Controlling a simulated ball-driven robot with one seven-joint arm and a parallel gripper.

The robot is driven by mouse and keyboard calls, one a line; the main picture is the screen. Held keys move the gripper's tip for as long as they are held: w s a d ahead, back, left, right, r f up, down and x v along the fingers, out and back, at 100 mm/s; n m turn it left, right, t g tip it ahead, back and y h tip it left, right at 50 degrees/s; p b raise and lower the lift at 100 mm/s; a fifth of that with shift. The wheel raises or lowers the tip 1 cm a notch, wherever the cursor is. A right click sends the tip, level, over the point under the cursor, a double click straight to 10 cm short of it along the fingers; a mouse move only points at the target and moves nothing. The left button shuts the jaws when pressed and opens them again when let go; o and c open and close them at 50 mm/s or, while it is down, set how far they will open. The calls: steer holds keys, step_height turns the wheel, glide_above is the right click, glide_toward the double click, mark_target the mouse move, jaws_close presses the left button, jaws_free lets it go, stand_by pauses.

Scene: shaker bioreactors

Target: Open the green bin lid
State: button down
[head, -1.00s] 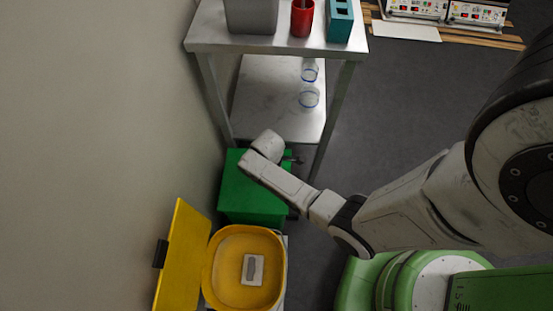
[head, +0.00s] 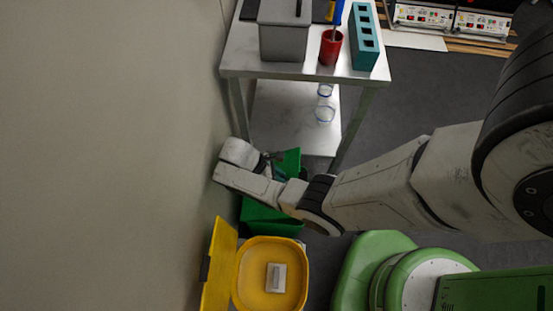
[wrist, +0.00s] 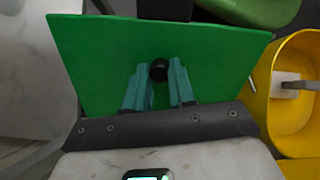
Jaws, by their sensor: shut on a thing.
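The green bin (head: 272,222) stands on the floor beside the metal table, partly hidden by my arm. Its green lid (head: 291,160) is raised and tilted up from the bin. In the wrist view the lid (wrist: 95,55) fills the middle as a flat green panel with a black knob (wrist: 158,70). My gripper (wrist: 158,74) has teal fingers and is shut on this knob. In the head view the fingers are small and partly hidden by my wrist beside the lid. The inside of the bin is mostly hidden.
A yellow bin (head: 243,270) with its lid (head: 219,266) open stands in front of the green bin. The wall (head: 110,150) is close on the left. A metal table (head: 300,72) stands behind, holding a grey container (head: 284,40), red cup (head: 330,48) and teal rack (head: 363,40).

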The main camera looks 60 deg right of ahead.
stand_by(0.3)
steer(key=c, duration=0.9)
jaws_free()
steer(key=shift+c, duration=0.2)
steer(key=shift+r, duration=0.1)
steer(key=shift+r, duration=0.25)
step_height(320, 180, up, 3)
steer(key=shift+f+p, duration=0.2)
steer(key=shift+p, duration=0.6)
steer(key=s+a+r+p, duration=0.3)
steer(key=s+r, duration=0.6)
steer(key=s, duration=0.4)
steer(key=shift+s+a+r, duration=0.25)
steer(key=shift+a+r, duration=0.1)
